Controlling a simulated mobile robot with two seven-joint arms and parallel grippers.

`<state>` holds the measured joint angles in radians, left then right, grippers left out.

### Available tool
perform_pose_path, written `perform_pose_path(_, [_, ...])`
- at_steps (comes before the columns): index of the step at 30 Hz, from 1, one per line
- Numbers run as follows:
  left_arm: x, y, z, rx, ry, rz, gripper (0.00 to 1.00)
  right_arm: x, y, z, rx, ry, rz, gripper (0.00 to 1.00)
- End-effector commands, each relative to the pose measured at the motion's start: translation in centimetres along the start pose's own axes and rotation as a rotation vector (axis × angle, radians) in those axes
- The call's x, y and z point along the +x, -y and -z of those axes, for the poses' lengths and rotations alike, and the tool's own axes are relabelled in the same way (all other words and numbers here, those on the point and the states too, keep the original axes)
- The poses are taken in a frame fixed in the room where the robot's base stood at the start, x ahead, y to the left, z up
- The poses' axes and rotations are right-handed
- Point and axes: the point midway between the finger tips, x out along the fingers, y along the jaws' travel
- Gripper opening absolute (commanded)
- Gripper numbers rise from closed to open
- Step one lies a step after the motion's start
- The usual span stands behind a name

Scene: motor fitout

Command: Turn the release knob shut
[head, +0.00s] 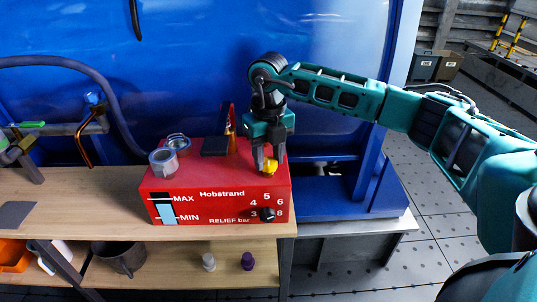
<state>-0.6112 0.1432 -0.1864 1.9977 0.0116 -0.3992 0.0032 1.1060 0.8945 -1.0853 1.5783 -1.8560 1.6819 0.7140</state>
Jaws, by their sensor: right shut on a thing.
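A red box (215,180) marked "Hobstrand" stands on the wooden bench. My right gripper (269,165) points down over the right part of its top. Its fingers are shut on a small yellow knob (270,167), which I take to be the release knob. The fingers hide part of the knob, so I cannot tell how far it is turned. A black dial (267,214) marked "RELIEF bar" is on the box's front, below the gripper. My left gripper is not in view.
A grey cap-like fitting (163,162), a metal ring (178,141) and a dark pad (214,146) are on the box top. A red-orange upright part (231,122) stands behind. A blue panel (200,60) closes off the back.

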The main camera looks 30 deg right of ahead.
Motion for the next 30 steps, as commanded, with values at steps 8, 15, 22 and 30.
perform_pose_path(8, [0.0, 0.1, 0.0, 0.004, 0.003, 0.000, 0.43, -0.1, 0.0, -0.1, 0.002, 0.002, -0.001, 0.59])
perform_pose_path(15, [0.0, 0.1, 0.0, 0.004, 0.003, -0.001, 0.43, 0.0, 0.0, 0.0, 0.001, 0.001, 0.000, 0.65])
perform_pose_path(22, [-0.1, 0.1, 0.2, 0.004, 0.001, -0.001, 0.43, -1.7, 0.0, -0.1, 0.001, 0.004, -0.002, 0.65])
perform_pose_path(30, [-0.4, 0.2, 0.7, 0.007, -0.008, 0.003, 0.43, -7.6, 0.0, -0.1, 0.001, 0.006, -0.002, 0.65])
